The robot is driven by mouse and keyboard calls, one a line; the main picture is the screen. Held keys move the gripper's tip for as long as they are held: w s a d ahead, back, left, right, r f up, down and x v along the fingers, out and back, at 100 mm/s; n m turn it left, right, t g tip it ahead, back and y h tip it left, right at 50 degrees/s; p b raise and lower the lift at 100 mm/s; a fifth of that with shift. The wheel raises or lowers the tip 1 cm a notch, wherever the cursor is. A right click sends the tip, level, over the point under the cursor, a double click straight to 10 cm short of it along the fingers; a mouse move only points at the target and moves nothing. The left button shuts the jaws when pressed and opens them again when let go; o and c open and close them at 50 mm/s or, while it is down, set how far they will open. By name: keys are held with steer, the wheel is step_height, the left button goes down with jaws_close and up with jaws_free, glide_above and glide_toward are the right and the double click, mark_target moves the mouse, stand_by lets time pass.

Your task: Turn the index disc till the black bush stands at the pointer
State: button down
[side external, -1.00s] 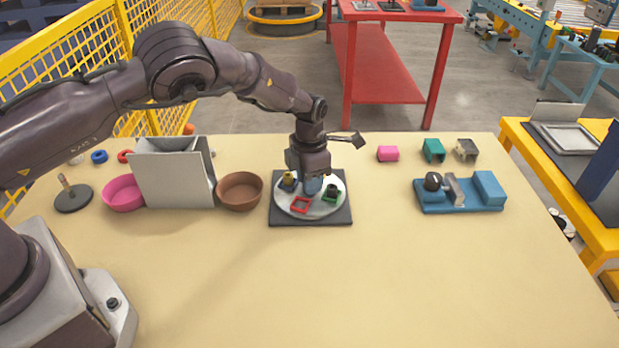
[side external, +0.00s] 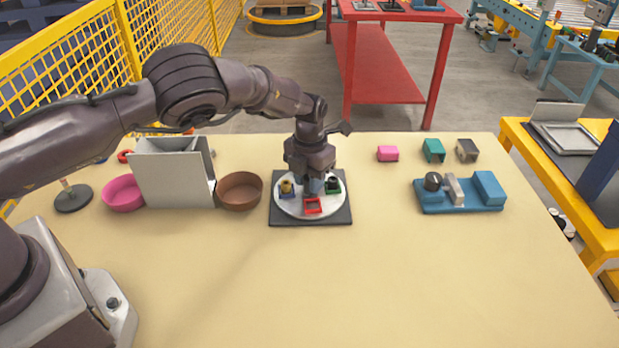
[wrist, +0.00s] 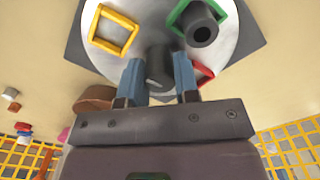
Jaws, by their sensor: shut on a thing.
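The pale round index disc (side external: 292,209) lies on a dark square base plate (side external: 280,219); it also shows in the wrist view (wrist: 105,62). My gripper (wrist: 158,78) is over the disc's middle, its blue fingers shut on a dark grey centre knob (wrist: 158,58). The black bush (side external: 333,184) stands in a green square frame at the disc's right; it also shows in the wrist view (wrist: 201,33). An empty red frame (side external: 312,206) is at the front. A yellow frame (wrist: 113,32) looks empty. I cannot make out the pointer.
A brown bowl (side external: 240,191), a grey upright box (side external: 176,178) and a pink bowl (side external: 123,193) stand left of the disc. A blue fixture (side external: 488,188) with a black knob stands right. Pink (side external: 388,153), green and grey blocks lie behind it. The table's front is clear.

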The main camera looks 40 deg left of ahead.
steer(key=shift+d+n, duration=0.1)
steer(key=shift+n, duration=1.2)
steer(key=c, duration=0.8)
jaws_free()
steer(key=shift+c, duration=0.2)
step_height(320, 180, up, 13)
